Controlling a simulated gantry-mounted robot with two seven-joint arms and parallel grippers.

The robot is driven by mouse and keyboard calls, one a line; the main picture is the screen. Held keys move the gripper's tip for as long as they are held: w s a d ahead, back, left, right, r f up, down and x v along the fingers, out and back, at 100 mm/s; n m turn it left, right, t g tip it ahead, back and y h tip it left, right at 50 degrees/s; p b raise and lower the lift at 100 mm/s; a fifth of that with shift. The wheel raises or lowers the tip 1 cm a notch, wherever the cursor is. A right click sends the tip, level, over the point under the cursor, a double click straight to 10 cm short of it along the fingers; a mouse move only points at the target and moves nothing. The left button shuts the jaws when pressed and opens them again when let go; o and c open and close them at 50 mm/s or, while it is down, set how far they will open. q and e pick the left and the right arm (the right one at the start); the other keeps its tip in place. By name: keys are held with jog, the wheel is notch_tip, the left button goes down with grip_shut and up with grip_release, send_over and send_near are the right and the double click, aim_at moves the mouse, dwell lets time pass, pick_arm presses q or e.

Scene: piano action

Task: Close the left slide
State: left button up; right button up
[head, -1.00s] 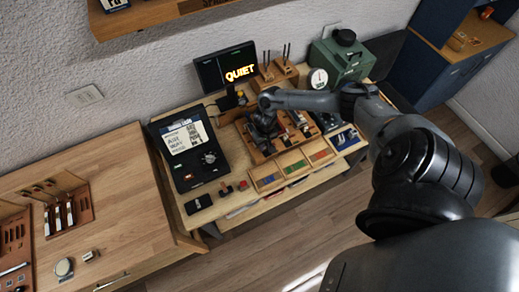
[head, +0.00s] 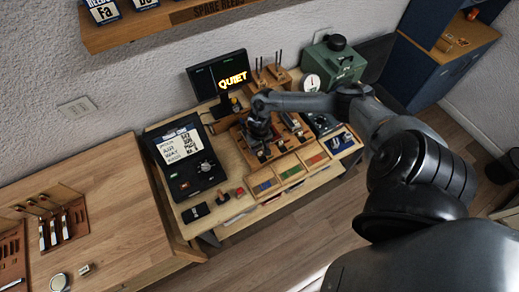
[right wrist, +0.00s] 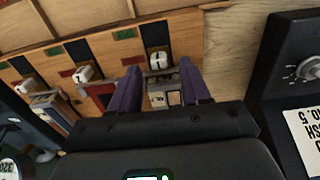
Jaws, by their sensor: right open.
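A wooden board (head: 293,147) with several small slide parts stands on the bench in the head view. My right gripper (head: 260,138) points down over its left end. In the right wrist view three white-capped slides sit in a row in dark slots. The slide at the right of that row (right wrist: 159,61), on the console side, lies in line with the gap between the two purple fingers of my right gripper (right wrist: 161,78). These fingers are open and apart. The other slides (right wrist: 83,73) (right wrist: 25,86) are to the left. Contact cannot be told. My left gripper is not in view.
A black console (head: 184,158) stands left of the board. A monitor (head: 218,76) reading "QUIET" is behind it. Colored trays (head: 290,173) line the board's front. A green machine (head: 333,62) with a dial gauge stands back right.

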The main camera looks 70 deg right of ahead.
notch_tip(320, 180, up, 9)
jog(key=shift+p, duration=0.3)
jog(key=shift+f, duration=0.1)
